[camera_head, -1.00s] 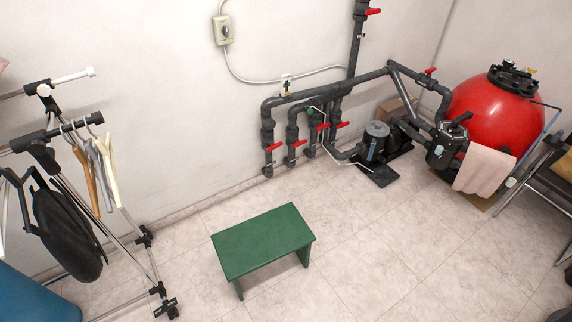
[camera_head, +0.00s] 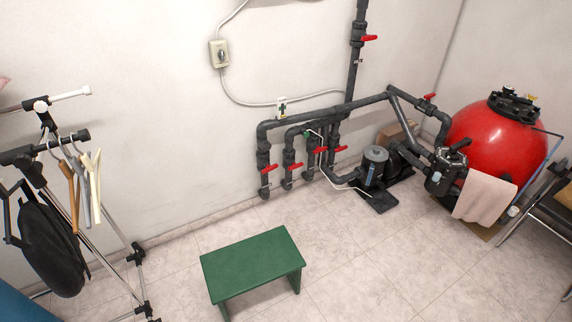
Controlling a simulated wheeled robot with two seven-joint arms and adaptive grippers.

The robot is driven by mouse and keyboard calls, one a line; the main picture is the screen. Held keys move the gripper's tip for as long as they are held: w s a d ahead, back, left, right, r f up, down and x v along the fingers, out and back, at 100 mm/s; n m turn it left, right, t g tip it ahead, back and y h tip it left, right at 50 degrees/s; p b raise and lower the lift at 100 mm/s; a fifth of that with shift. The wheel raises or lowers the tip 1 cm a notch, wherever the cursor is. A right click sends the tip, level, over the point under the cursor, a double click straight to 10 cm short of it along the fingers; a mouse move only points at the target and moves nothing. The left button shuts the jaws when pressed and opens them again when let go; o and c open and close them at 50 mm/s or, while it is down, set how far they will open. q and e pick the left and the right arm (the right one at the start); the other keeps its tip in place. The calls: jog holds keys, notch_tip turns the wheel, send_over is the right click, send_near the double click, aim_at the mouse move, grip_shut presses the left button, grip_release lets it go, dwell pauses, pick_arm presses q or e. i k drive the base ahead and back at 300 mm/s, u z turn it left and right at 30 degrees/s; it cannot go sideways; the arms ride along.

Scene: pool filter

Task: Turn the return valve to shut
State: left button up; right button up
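Dark grey pipes (camera_head: 350,104) run along the back wall. Several valves with red handles sit on them: a lower left one (camera_head: 267,169), one beside it (camera_head: 294,166), one further right (camera_head: 321,149) and another (camera_head: 340,149). A red handle (camera_head: 369,38) is on the upright pipe higher up, and one (camera_head: 429,97) is near the red tank (camera_head: 497,128). No readable label tells which is the return valve. Neither of my grippers is in view.
A green stool (camera_head: 252,263) stands on the tiled floor before the pipes. A pump (camera_head: 375,165) sits on the floor right of the valves. A clothes rack (camera_head: 138,255) with hangers is at left, a chair (camera_head: 550,205) at right. Floor between stool and pump is clear.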

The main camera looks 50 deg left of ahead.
aim_at(269, 167)
jog(key=i, duration=1.6)
jog(key=u, duration=3.15)
jog(key=i, duration=0.5)
jog(key=z, duration=0.05)
